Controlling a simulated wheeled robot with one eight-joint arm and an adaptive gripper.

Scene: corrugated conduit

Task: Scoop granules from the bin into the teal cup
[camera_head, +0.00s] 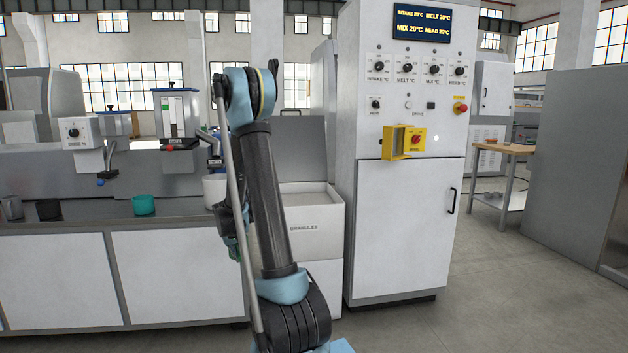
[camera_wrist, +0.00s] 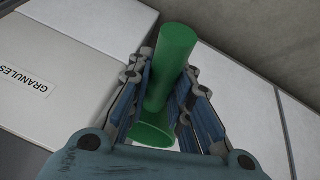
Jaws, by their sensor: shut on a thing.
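The teal cup (camera_head: 144,205) stands upright on the grey counter, left of my arm in the head view. The white granules bin (camera_head: 318,222) stands between the counter and the control cabinet; its labelled side also shows at the left of the wrist view (camera_wrist: 50,100). My gripper (camera_wrist: 166,75) is shut on a green scoop (camera_wrist: 172,60), a cylinder with a flared end, seen between both fingers in the wrist view. The granules and the scoop's contents are not visible.
A grey cup (camera_head: 12,208), a black cup (camera_head: 48,209) and a white container (camera_head: 215,189) also stand on the counter (camera_head: 100,213). Bench devices stand behind them. The tall control cabinet (camera_head: 408,220) is right of the bin. Open floor (camera_head: 480,270) lies further right.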

